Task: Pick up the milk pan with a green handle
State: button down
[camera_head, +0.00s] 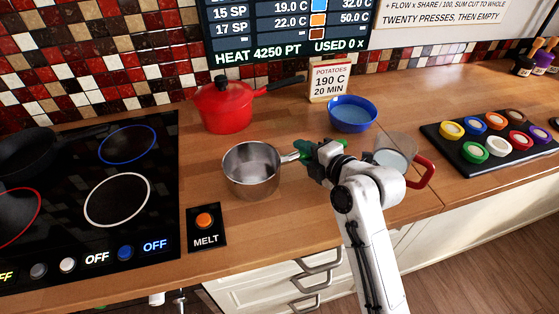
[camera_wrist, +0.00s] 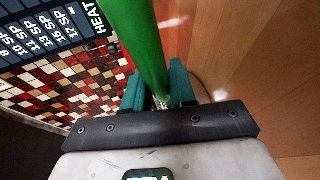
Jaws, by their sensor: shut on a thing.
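The milk pan (camera_head: 251,172) is a small steel pan, upright near the middle of the counter in the head view. Its green handle (camera_wrist: 150,50) runs up through the wrist view between the two fingers. My gripper (camera_head: 310,155) is at the handle on the pan's right side, and in the wrist view its teal fingers (camera_wrist: 160,92) are shut on the green handle. My gripper and wrist hide most of the handle in the head view. I cannot tell whether the pan's base touches the counter.
A black hob (camera_head: 150,190) is at the left with a dark pan (camera_head: 38,150). A red pot (camera_head: 222,106) and a blue bowl (camera_head: 352,114) stand behind. A MELT button (camera_head: 205,221) is in front. A red-handled jug (camera_head: 396,152) and a tray of coloured pots (camera_head: 462,165) are at the right.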

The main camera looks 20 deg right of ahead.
jog(key=shift+r, duration=0.1)
jog(key=shift+r, duration=0.5)
notch_tip(320, 180, up, 2)
jog(key=shift+r+b, duration=0.1)
jog(key=shift+b, duration=0.5)
jog(key=s+d+r+p, duration=0.2)
jog(key=s+d+r, duration=0.2)
jog(key=s+r, duration=0.5)
jog(key=s, duration=0.4)
jog(key=shift+s+r, duration=0.2)
jog(key=shift+r, duration=0.2)
jog(key=shift+d+f, duration=0.1)
